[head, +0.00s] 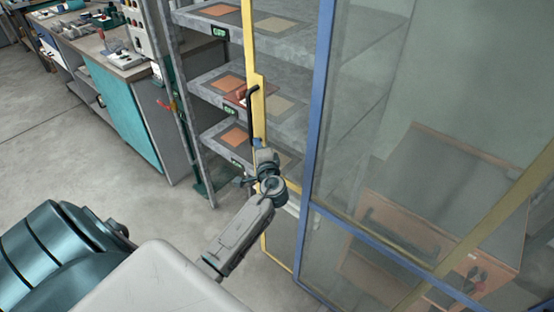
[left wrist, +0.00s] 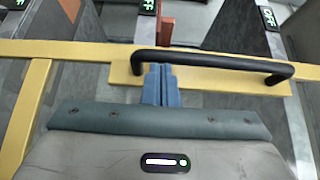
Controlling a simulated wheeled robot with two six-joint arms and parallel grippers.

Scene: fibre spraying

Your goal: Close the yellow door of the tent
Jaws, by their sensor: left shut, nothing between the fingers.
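The tent's yellow door edge (head: 257,55) runs down the middle of the head view, left of a blue post (head: 320,110). A black bar handle (head: 252,98) sits on a yellow plate on it. In the left wrist view the handle (left wrist: 215,61) spans the upper middle, across the yellow bar (left wrist: 80,50). My left gripper (head: 257,143) is just below the handle in the head view. Its blue fingers (left wrist: 161,72) are together and empty, with their tips close to the handle's left part; whether they touch is unclear. My right gripper is out of view.
Grey shelves (head: 285,60) with orange and beige panels stand behind the yellow edge. Clear panes fill the right side, with a brown wooden cabinet (head: 440,190) behind them. A cluttered workbench (head: 115,60) stands at upper left. The floor (head: 70,160) at left is clear.

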